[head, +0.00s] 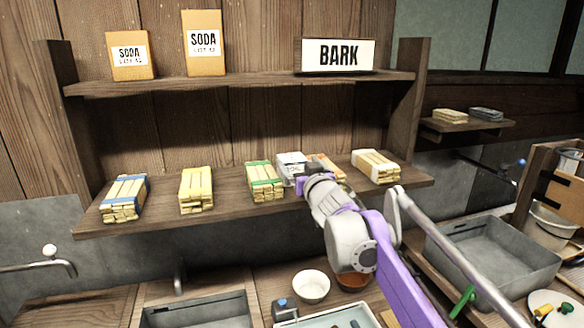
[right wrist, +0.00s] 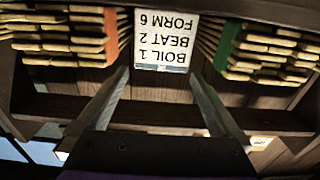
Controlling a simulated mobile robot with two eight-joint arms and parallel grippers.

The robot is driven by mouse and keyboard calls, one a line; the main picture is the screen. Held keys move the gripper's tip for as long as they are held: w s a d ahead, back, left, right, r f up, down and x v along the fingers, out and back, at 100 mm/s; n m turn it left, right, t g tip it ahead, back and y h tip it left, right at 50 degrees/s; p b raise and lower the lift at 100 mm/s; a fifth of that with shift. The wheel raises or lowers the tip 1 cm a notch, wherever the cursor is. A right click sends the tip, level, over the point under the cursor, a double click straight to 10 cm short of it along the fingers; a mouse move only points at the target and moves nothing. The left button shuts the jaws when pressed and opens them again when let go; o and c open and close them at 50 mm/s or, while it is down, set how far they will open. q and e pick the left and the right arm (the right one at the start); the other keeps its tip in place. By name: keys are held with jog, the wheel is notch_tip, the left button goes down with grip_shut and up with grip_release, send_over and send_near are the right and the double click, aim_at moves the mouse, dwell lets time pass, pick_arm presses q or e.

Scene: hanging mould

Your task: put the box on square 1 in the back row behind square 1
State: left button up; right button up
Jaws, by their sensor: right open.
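No numbered squares can be made out. A pale block or card (head: 291,165) stands on the lower shelf between the green-banded bundle (head: 264,181) and the orange-banded bundle (head: 327,168). In the right wrist view the white card (right wrist: 165,40) reads, upside down, "BOIL 1 BEAT 2 FORM 6". My right gripper (right wrist: 160,77) is open, its two fingers pointing towards the card, with the card's lower edge in line with the gap between them. Nothing is visibly held. In the head view my right wrist hides part of the orange-banded bundle. My left gripper is not in view.
Blue-banded (head: 125,198), yellow (head: 196,190) and white-banded (head: 376,167) bundles also sit on the lower shelf (head: 230,207). Two soda boxes (head: 204,42) (head: 130,56) and a BARK sign (head: 338,55) are on the upper shelf. A white bowl (head: 311,287) and grey basin (head: 495,262) are below.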

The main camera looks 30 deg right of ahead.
aim_at(292, 157)
jog(key=shift+x, duration=0.95)
jog(key=x, duration=0.2)
jog(key=p+x, duration=0.1)
jog(key=x, duration=0.1)
jog(key=shift+w+f, duration=0.1)
jog(key=shift+f, duration=0.15)
jog(key=shift+w, duration=0.25)
jog(key=shift+s, duration=0.15)
jog(key=shift+c, duration=0.6)
jog(key=c, duration=1.3)
notch_tip(292, 157, up, 10)
jog(key=shift+f+p, duration=0.1)
jog(key=shift+p, duration=0.25)
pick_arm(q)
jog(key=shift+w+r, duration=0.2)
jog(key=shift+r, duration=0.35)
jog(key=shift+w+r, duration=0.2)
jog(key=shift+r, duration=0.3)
